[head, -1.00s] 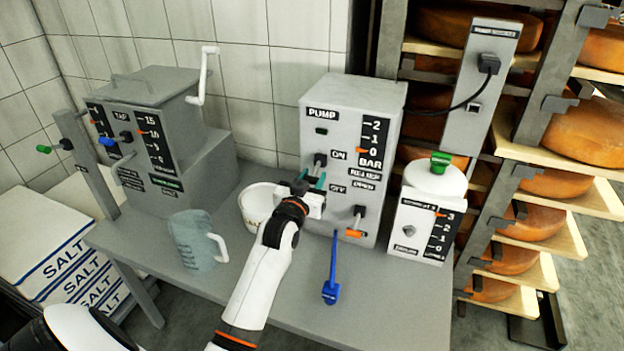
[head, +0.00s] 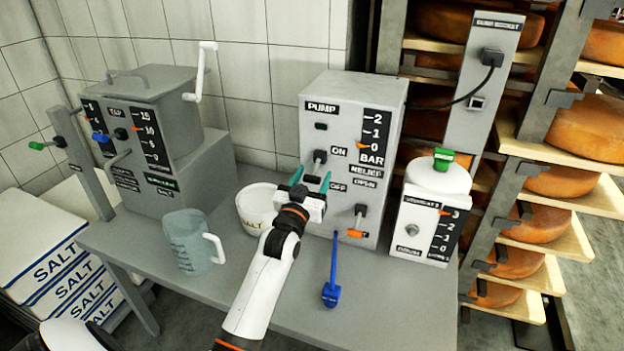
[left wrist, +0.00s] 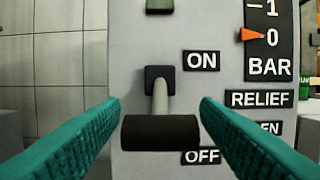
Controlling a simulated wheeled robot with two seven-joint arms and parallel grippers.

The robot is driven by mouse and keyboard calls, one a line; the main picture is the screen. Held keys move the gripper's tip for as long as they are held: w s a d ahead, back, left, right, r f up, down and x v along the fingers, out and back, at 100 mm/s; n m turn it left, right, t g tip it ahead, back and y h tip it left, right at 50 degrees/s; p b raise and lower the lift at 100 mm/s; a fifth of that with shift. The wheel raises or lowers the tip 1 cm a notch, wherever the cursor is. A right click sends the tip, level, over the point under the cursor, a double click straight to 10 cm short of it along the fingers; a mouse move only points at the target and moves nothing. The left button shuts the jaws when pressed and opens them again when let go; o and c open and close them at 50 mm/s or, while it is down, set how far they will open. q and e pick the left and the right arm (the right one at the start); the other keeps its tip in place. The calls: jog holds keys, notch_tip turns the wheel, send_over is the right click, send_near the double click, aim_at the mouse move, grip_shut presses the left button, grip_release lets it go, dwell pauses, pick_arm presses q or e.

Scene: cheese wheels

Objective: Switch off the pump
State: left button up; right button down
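The pump (head: 353,93) is a pale grey box on the table, with a BAR scale whose orange pointer stands at 0. Its switch lever (head: 319,157) sits on the front between the ON and OFF labels. In the left wrist view the lever's black crossbar (left wrist: 160,132) is in front of its pivot, lower in the picture and nearer the OFF label. My left gripper (head: 311,179) is open, its teal fingers on either side of the crossbar with gaps. The small lamp (left wrist: 160,5) above looks dark green. My right gripper is out of view.
A second lever with an orange tip (head: 357,233) is low on the pump. A white SALT tub (head: 256,206), a jug (head: 188,243) and a blue-handled tool (head: 332,287) are nearby. A white canister (head: 425,210) stands right, a grey vat (head: 160,130) left.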

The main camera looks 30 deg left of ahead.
pick_arm(q)
jog(key=shift+s, duration=0.1)
jog(key=v, duration=1.1)
jog(key=shift+s+b, duration=0.3)
jog(key=shift+s, duration=0.1)
jog(key=shift+f, duration=0.1)
